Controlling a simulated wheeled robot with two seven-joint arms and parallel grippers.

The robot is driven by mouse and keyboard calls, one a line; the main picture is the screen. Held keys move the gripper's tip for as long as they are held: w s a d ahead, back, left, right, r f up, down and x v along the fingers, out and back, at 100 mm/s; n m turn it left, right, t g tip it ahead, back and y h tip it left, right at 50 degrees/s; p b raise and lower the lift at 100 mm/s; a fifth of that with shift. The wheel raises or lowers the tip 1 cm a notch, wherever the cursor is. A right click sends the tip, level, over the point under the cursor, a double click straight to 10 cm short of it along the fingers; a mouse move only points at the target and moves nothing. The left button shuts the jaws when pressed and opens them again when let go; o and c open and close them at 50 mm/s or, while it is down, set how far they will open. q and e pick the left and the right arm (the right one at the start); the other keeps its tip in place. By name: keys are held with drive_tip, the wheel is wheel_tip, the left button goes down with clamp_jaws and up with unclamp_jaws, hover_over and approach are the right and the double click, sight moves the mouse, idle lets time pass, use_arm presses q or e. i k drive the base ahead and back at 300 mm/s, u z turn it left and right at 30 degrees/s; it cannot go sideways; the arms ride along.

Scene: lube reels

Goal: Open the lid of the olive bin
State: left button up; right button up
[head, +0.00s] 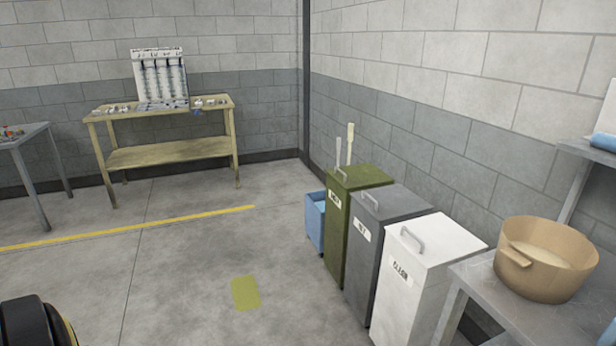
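The olive bin (340,238) stands on the floor against the right wall, at the far end of a row of bins. Its lid (358,177) is shut and has a small grey handle (341,172) near its front edge. A white label is on the front of the bin. Its right side is largely hidden by the grey bin. Neither of my grippers shows in the head view.
A grey bin (372,255) and a white bin (408,294) stand beside it. A blue container (316,220) is behind it. A grey table (500,303) with a tan pot (546,262) is at the right. A wooden bench (160,155) stands at the back. The floor left of the bins is clear.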

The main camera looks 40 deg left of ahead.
sight(352, 177)
drive_tip(key=u, duration=0.7)
drive_tip(key=i, duration=0.8)
drive_tip(key=u, duration=0.45)
drive_tip(key=i, duration=0.7)
drive_tip(key=u, duration=1.15)
drive_tip(key=i, duration=1.3)
drive_tip(key=z, duration=0.35)
drive_tip(key=i, duration=0.85)
drive_tip(key=z, duration=0.7)
